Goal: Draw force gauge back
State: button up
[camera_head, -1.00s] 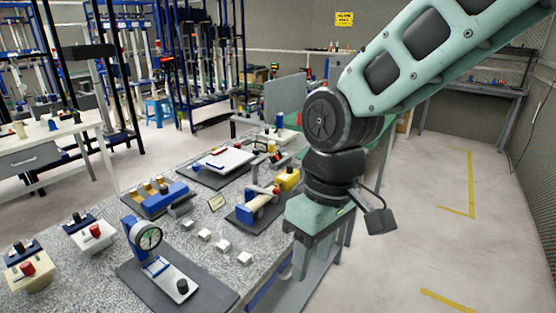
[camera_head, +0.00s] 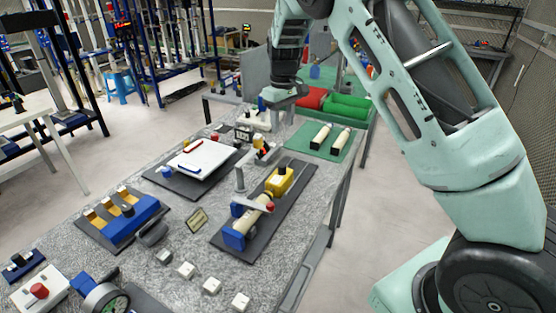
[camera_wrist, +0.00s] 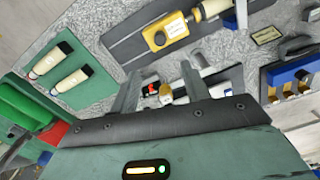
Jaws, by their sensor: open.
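The yellow block-shaped body (camera_head: 279,181) with a black knob, which looks like the force gauge, sits on a long dark base (camera_head: 262,222). In the wrist view the yellow body (camera_wrist: 166,33) is at the top, beyond my gripper's fingers. My gripper (camera_wrist: 160,85) is open and holds nothing; its two fingers are apart from the yellow body. In the head view my wrist hangs over the far part of the bench, beyond the yellow body.
A white tray-like board (camera_head: 203,157) lies left of the dark base. A blue block with amber pieces (camera_head: 128,214) is farther left. Several small white blocks (camera_head: 186,270) are in front. Two cream cylinders lie on a green mat (camera_head: 318,146) at right. A dial gauge (camera_head: 108,300) stands at lower left.

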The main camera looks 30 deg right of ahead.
aim_at(282, 165)
notch_tip(282, 165, down, 15)
jog(key=p, duration=0.3)
jog(key=shift+f+p, duration=0.15)
jog(key=shift+p, duration=0.15)
